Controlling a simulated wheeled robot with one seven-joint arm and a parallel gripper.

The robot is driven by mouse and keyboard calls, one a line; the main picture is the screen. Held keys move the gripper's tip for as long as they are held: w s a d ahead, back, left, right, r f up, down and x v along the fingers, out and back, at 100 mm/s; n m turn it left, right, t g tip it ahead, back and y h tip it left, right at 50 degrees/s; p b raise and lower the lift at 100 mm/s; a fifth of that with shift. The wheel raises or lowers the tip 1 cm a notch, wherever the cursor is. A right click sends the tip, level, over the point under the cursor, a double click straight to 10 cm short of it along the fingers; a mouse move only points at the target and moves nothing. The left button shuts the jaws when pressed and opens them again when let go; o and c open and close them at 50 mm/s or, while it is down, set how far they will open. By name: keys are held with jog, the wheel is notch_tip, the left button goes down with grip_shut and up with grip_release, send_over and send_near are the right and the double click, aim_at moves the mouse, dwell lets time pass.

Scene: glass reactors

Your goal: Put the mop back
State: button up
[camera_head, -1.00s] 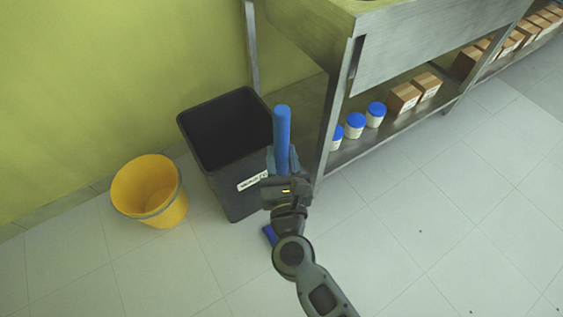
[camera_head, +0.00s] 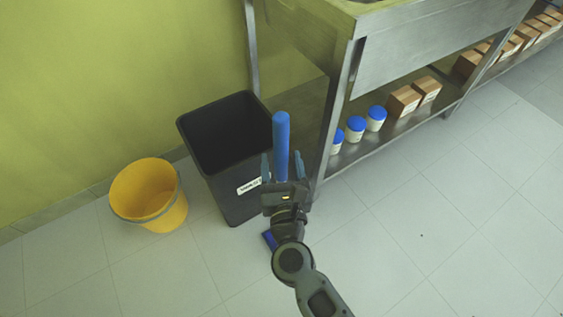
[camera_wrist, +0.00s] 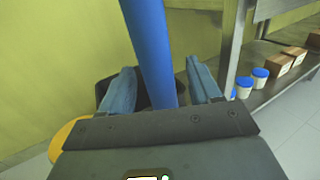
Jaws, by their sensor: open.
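The mop's blue handle (camera_head: 281,143) stands upright in front of the black bin, and its blue foot (camera_head: 269,240) shows low behind my arm on the floor. The rest of the mop is hidden by my gripper and wrist. My gripper (camera_head: 281,166) is open, with one finger on each side of the handle and a gap at both sides. In the wrist view the handle (camera_wrist: 150,45) rises between the two spread fingers (camera_wrist: 160,90).
The black bin (camera_head: 222,180) stands behind and left of the handle. A yellow bucket (camera_head: 150,205) is left of it. A metal table (camera_head: 440,40) with white jars (camera_head: 355,130) and cardboard boxes (camera_head: 404,101) on its lower shelf is at right. Floor at right is clear.

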jog(key=shift+r, duration=0.1)
jog(key=shift+s, duration=0.15)
jog(key=s+d, duration=0.1)
jog(key=s, duration=1)
jog(key=shift+s+d, duration=0.3)
jog(key=shift+d, duration=0.05)
jog(key=s+d+r+n+g+h, duration=0.1)
jog(key=s+d+r+n, duration=0.5)
jog(key=n, duration=1.1)
jog(key=s+d+r+n+g+h, duration=0.1)
jog(key=s+d+r+n, duration=0.5)
jog(key=s+d+n, duration=0.9)
jog(key=s+n+g, duration=0.1)
jog(key=s+n, duration=0.1)
jog(key=s, duration=0.2)
jog(key=shift+r+h, duration=0.15)
jog(key=shift+h, duration=0.15)
